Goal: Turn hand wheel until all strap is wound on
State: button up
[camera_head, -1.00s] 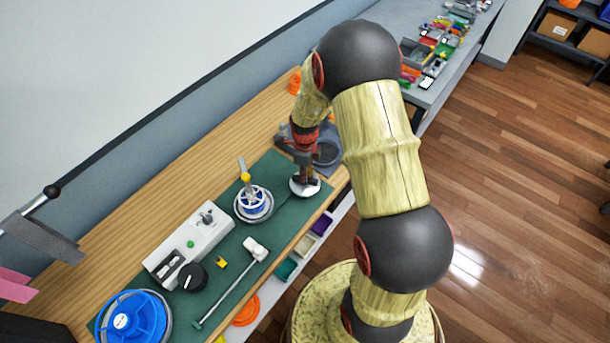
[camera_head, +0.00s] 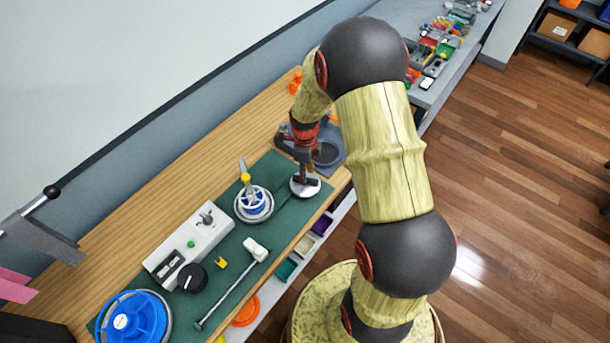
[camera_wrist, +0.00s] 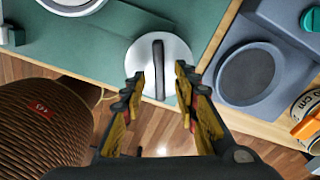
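A round white disc (camera_head: 305,190) with an upright dark bar across it sits near the front edge of the green mat. It also shows in the wrist view (camera_wrist: 178,52), its bar (camera_wrist: 158,68) running up the picture. My gripper (camera_wrist: 160,82) is open, with a finger on either side of the bar and clear gaps to it. A blue and white spoked wheel (camera_head: 254,204) with a yellow knob stands left of the disc. A dark flat band (camera_wrist: 105,25), seemingly the strap, runs from that wheel's side toward the disc. I cannot tell how much is wound.
A grey block with a round recess (camera_wrist: 248,78) stands right of the disc.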

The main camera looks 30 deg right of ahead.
notch_tip(320, 180, up, 10)
dwell(0.4)
jog(key=shift+r, duration=0.1)
dwell(1.0)
jog(key=s+a+r+n+t+b, duration=0.2)
jog(key=s+a+r+n+b, duration=0.2)
jog(key=s+a+r+n, duration=0.3)
jog(key=s+a+r+n+t+b, duration=0.3)
jog(key=s+a+r+n+b, duration=0.2)
jog(key=s+n, duration=0.8)
notch_tip(320, 180, up, 3)
jog(key=a+n, duration=0.2)
jog(key=n, duration=0.5)
jog(key=shift+a+t, duration=0.15)
jog(key=shift+t, duration=0.15)
